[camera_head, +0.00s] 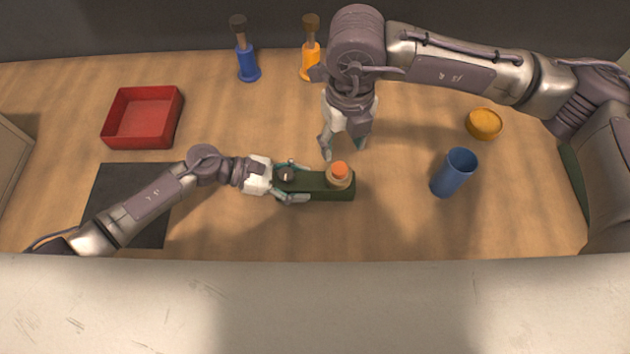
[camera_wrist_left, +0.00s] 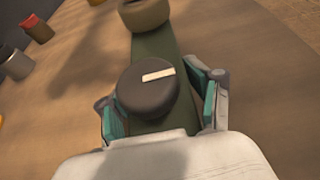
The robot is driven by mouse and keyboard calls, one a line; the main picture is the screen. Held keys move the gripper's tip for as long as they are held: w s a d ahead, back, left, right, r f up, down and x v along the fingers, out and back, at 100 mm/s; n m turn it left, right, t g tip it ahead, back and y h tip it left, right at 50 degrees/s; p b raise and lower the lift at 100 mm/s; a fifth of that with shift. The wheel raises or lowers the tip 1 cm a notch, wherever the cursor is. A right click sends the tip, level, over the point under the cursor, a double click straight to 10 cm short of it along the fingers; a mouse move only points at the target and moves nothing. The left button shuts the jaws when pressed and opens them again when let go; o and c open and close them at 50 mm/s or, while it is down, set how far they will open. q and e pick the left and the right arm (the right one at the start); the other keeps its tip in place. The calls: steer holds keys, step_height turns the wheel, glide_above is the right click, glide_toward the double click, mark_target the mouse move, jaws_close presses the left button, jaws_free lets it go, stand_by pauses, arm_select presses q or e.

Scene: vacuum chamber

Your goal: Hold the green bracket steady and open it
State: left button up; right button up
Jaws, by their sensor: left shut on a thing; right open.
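The green bracket (camera_head: 316,190) lies flat on the wooden table in the middle of the head view. It carries a dark round knob (camera_head: 286,175) at its left end and a tan collar with an orange top (camera_head: 339,173) at its right end. My left gripper (camera_head: 300,181) is shut on the bracket, one finger on each side near the dark knob. The left wrist view shows the bracket (camera_wrist_left: 152,46) between the teal finger pads, with a pale mark on the knob (camera_wrist_left: 148,88). My right gripper (camera_head: 342,150) is open and empty, above and behind the orange top.
A red tray (camera_head: 142,142) stands at the left above a dark mat (camera_head: 110,190). A blue bottle (camera_head: 246,62) and an orange bottle (camera_head: 310,60) stand at the back. A blue cup (camera_head: 453,173) and a yellow bowl (camera_head: 485,123) are at the right. The table between bracket and cup is clear.

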mark_target(341, 168)
arm_select(q)
jaws_close()
arm_select(e)
steer(key=shift+o, duration=0.9)
step_height(341, 168, up, 4)
steer(key=n, duration=1)
step_height(341, 168, down, 12)
steer(key=shift+d+r, duration=0.1)
jaws_close()
